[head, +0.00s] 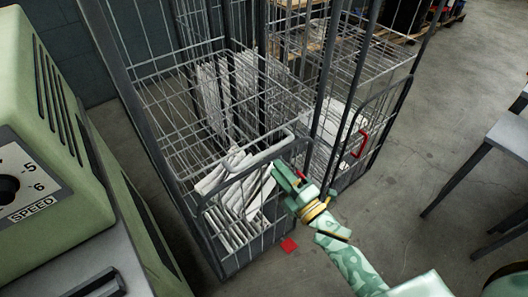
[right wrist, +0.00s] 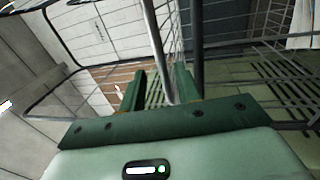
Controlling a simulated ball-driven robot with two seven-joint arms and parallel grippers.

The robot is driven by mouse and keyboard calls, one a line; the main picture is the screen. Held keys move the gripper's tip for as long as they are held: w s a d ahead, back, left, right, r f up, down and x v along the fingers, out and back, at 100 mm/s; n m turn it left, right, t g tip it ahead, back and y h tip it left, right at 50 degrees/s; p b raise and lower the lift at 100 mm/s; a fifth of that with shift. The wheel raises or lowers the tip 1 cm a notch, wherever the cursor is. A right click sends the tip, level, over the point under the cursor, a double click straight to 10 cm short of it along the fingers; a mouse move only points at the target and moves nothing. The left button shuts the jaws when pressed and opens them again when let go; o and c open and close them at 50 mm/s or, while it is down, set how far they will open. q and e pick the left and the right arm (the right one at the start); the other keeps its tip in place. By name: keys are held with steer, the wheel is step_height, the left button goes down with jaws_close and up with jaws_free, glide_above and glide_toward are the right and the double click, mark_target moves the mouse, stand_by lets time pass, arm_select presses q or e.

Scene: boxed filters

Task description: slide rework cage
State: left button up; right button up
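Two grey wire cages stand side by side in the head view. The nearer cage (head: 205,222) holds white pleated filters (head: 235,210) and has a grey bent tube handle (head: 262,158) at its front top. The other cage (head: 372,172), to its right, carries a red handle-like piece (head: 362,145). I cannot tell which is the rework cage. My right gripper (head: 286,178) is at the nearer cage's front right corner, by the handle's right end. In the right wrist view its fingers (right wrist: 161,85) are apart, with a grey bar (right wrist: 155,45) showing between them; contact is unclear. My left gripper is out of view.
A green machine with a speed dial (head: 45,150) stands close on the left. A grey table (head: 495,150) stands at the right. The concrete floor (head: 425,140) between table and cages is clear.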

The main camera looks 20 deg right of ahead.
mark_target(263, 152)
steer(key=x, duration=0.7)
steer(key=shift+w, duration=0.15)
jaws_close()
